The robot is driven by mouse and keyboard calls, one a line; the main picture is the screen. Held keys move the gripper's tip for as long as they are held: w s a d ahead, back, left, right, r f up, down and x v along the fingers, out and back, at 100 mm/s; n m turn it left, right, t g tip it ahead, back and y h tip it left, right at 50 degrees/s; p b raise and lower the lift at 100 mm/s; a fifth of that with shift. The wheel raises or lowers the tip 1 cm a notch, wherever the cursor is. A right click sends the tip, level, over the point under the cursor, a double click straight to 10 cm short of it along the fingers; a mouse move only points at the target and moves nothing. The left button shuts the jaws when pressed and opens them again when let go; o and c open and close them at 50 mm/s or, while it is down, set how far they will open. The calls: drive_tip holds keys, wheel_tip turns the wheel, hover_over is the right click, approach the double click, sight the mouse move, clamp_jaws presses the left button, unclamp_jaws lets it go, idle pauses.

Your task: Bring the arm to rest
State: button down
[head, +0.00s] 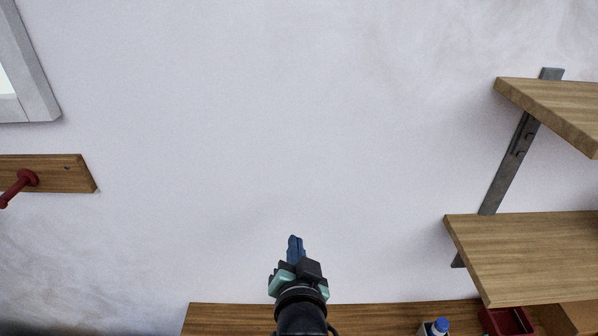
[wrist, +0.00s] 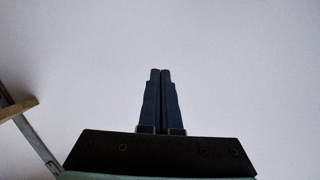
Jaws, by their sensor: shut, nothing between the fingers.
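My gripper (head: 295,240) is at the lower middle of the head view, in front of a pale wall, with its fingers pointing up. It appears over the back of a wooden surface (head: 230,318). In the wrist view my gripper (wrist: 160,72) shows two dark fingers side by side, closed together with nothing between them. Only bare wall shows beyond the fingertips. No paint tins can be made out in either view.
Wooden shelves (head: 530,240) on a metal bracket (head: 510,165) stand out at the right. A blue-capped bottle (head: 438,327) and a red bin (head: 508,321) are at the lower right. A wooden rail (head: 60,173) with a red peg (head: 25,179) is at the left. The wall between is clear.

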drive_tip(key=s+r+n+t+b, duration=0.2)
drive_tip(key=r+t, duration=0.2)
drive_tip(key=r, duration=0.9)
drive_tip(key=s+r+n+t+b, duration=0.15)
drive_tip(key=r+t, duration=0.25)
drive_tip(key=r, duration=0.9)
drive_tip(key=s+r+n+t+b, duration=0.2)
drive_tip(key=s+r+t, duration=0.2)
drive_tip(key=s+r, duration=0.8)
wheel_tip(320, 180, up, 2)
drive_tip(key=shift+s+d+r+t+h, duration=0.1)
drive_tip(key=shift+s+d+t+h, duration=0.2)
drive_tip(key=shift+d+t+h, duration=0.1)
